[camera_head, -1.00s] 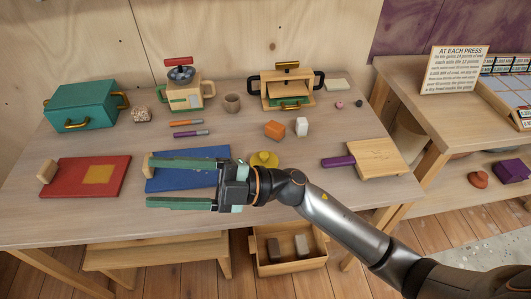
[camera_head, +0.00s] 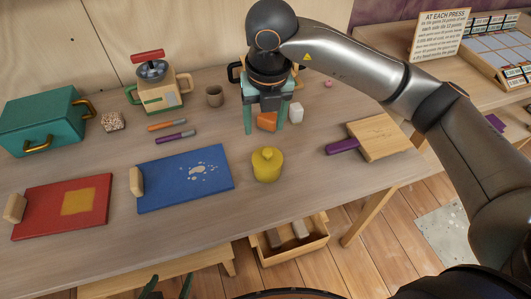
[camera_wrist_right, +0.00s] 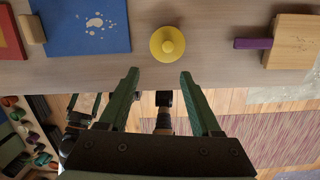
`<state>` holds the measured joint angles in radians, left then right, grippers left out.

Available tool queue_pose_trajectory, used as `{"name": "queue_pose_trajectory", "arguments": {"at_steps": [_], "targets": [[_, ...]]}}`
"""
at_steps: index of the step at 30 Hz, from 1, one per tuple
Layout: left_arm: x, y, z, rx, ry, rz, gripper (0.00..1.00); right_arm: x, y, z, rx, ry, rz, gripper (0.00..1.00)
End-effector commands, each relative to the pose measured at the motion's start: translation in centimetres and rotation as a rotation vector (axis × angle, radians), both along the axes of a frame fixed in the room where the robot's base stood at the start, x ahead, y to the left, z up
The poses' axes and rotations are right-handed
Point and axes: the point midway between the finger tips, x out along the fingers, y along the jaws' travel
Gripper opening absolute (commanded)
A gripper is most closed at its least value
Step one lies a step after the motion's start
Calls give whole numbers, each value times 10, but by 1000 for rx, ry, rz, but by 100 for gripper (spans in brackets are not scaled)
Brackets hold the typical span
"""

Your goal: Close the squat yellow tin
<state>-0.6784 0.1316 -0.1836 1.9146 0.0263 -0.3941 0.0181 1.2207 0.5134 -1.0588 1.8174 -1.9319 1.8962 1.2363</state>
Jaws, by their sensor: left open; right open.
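The squat yellow tin (camera_head: 267,168) stands upright near the table's front edge, right of the blue board. A round yellow lid with a knob sits on top; I cannot tell whether it is fully seated. The tin also shows in the right wrist view (camera_wrist_right: 167,44), beyond and between the fingertips. My right gripper (camera_head: 265,130) points down, open and empty, above the table behind the tin; its fingers frame an orange block (camera_head: 267,121) in the head view. The fingers also show apart in the right wrist view (camera_wrist_right: 159,73). My left gripper (camera_head: 168,284) is open at the bottom edge, mostly cut off.
A blue board (camera_head: 190,177) lies left of the tin, and a wooden board with purple handle (camera_head: 342,146) lies right.

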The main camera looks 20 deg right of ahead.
Motion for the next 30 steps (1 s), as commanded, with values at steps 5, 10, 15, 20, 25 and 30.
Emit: {"name": "queue_pose_trajectory", "arguments": {"at_steps": [5, 10, 15, 20, 25, 30], "targets": [[0, 0, 0, 0, 1, 0, 100, 4, -7, 4, -28, -17, -19, 65], [0, 0, 0, 0, 1, -1, 100, 3, -6, 3, -25, -15, -18, 65], [0, 0, 1, 0, 1, -1, 100, 4, -6, -7, -25, -10, -18, 65], [-1, 0, 3, 0, 1, -1, 100, 8, -7, -36, -25, -8, -18, 65], [-1, 0, 5, 0, 1, -1, 100, 13, -8, -61, -24, -11, -17, 65], [-1, 0, 5, 0, 1, -1, 100, 14, -8, -69, -23, -13, -15, 65]]}}
